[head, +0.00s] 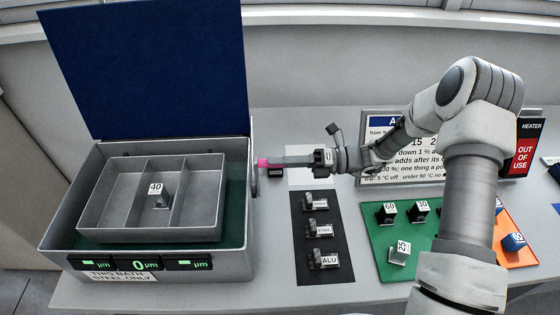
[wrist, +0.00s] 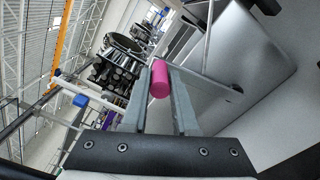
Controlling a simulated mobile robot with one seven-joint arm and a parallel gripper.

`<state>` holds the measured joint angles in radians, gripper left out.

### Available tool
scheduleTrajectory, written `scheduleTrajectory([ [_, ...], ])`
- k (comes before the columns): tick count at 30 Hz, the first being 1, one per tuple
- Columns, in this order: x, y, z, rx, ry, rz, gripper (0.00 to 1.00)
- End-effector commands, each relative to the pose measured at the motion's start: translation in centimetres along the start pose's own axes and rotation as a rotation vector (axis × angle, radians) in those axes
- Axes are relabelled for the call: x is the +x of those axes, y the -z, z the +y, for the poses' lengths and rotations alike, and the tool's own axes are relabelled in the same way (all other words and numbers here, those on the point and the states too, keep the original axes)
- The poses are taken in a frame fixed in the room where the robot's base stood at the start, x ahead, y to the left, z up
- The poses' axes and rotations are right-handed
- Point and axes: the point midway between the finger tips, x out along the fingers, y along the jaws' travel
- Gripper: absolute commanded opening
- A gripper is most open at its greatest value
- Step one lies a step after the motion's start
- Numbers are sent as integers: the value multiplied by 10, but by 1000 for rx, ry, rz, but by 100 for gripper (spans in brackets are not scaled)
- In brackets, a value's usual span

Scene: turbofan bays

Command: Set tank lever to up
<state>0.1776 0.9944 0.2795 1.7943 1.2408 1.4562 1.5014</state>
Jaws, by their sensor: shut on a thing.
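The tank (head: 246,225) is an open grey box on the left with a raised dark blue lid (head: 145,65). The lever's pink knob (head: 263,164) is at the tank's right side, and it also shows in the wrist view (wrist: 160,80). My gripper (head: 267,163) reaches in from the right and is shut on this knob, with a finger on each side of it. A thin grey bar beside the fingers shows in the wrist view. I cannot tell the lever's exact angle in the head view.
A grey divided tray (head: 95,205) with a block marked 40 (head: 158,195) sits in the tank. A black mat (head: 312,273) with several metal parts lies below my arm. A green board (head: 385,245) with numbered blocks and an orange board (head: 515,258) lie to the right.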

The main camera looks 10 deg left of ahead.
Motion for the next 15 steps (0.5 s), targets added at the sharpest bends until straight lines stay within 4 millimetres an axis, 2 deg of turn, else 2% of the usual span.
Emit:
scheduleTrajectory([
  [8,-1,-5,1,-8,2,-8,0],
  [9,-1,-5,1,-8,2,-8,33],
  [13,0,-4,1,-7,2,-6,56],
  [15,0,-3,0,-6,2,-5,57],
])
